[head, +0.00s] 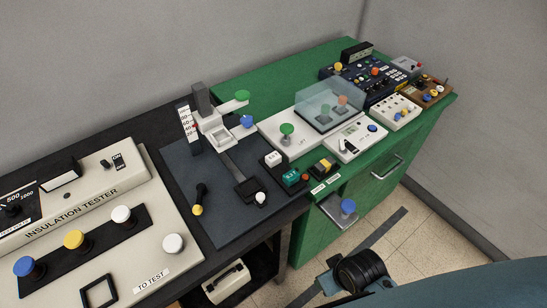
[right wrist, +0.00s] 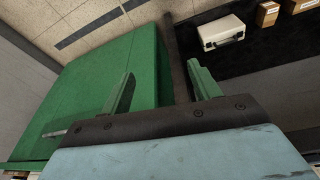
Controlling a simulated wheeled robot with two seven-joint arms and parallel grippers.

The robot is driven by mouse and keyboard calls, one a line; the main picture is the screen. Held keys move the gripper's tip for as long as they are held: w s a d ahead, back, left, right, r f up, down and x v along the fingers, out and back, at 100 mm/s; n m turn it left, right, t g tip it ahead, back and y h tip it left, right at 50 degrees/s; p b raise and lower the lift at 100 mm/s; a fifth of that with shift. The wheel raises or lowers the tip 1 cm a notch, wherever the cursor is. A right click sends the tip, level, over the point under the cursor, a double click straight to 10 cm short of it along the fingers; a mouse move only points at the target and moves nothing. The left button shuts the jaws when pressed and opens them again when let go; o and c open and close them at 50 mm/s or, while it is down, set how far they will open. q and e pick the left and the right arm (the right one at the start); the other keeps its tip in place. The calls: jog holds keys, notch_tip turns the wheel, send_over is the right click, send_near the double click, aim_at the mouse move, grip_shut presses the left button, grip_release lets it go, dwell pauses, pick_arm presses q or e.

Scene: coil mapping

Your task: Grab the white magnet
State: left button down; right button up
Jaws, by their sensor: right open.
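I cannot tell for sure which thing is the white magnet. A small white round piece (head: 261,198) stands at the front right of a dark grey board (head: 225,215) in the head view, beside a black block. My right gripper shows in the right wrist view (right wrist: 160,70), its two green fingers apart with nothing between them. Its fingers hang in front of the green cabinet (right wrist: 110,65), away from the white piece. My left gripper is out of view.
An insulation tester (head: 75,205) with white, yellow and blue knobs fills the left. A clear cover (head: 330,103) and several instruments crowd the green bench (head: 240,82). A white case (right wrist: 221,32) lies low.

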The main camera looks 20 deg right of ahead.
jog(key=w+r+t, duration=0.2)
jog(key=w+r, duration=0.1)
jog(key=r, duration=0.4)
jog(key=w+r+t, duration=0.1)
jog(key=w+r, duration=0.2)
jog(key=r, duration=0.4)
jog(key=n+t+y, duration=0.2)
jog(key=t+y, duration=0.2)
jog(key=t, duration=0.3)
send_near(274, 157)
jog(key=x, duration=0.3)
jog(key=shift+w+r, duration=0.2)
jog(key=shift+w, duration=0.3)
jog(key=shift+f+b+x, duration=0.15)
jog(key=shift+b+x, duration=0.1)
jog(key=shift+x, duration=1.05)
jog(key=shift+f+b+x, duration=0.2)
jog(key=shift+x, duration=1.1)
jog(key=shift+s, duration=0.2)
jog(key=c, duration=1.1)
